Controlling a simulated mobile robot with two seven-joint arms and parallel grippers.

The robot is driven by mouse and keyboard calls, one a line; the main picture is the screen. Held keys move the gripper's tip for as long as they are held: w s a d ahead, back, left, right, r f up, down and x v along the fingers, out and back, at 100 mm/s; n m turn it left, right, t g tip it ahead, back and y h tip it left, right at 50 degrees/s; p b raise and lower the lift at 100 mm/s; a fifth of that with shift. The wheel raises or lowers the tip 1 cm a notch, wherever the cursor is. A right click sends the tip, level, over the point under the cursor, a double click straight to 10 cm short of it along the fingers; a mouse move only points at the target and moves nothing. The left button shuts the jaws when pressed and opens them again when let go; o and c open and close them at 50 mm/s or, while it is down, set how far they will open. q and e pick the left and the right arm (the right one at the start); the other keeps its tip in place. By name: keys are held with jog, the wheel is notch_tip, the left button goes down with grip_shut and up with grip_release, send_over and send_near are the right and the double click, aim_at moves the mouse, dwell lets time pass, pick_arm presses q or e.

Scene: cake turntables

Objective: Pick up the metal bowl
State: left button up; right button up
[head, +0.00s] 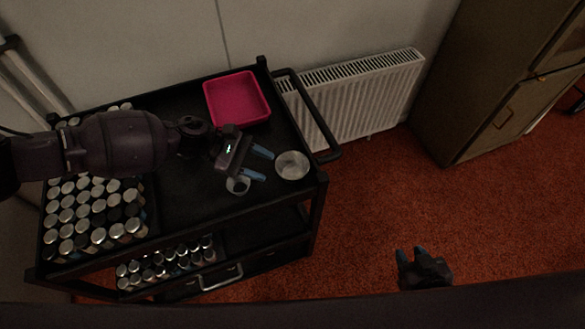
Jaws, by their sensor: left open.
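The metal bowl (292,166) is a round, silvery dish near the right end of the black cart's top. My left gripper (268,166) reaches in from the left with two blue-tipped fingers spread apart. Its fingertips point at the bowl's left side, with nothing between them. Whether they touch the rim or hang above it, I cannot tell. My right gripper (411,254) is at the lower right, away from the cart, with its blue fingertips apart and nothing between them.
A pink square tray (238,100) sits behind the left gripper. A small round container (237,186) stands just below it. Many silver-capped jars (90,215) fill the cart's left side. The cart (185,205) has a handle at its right end, near a white radiator (360,95).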

aim_at(288, 179)
pick_arm(q)
jog(key=shift+x, duration=3.45)
grip_shut()
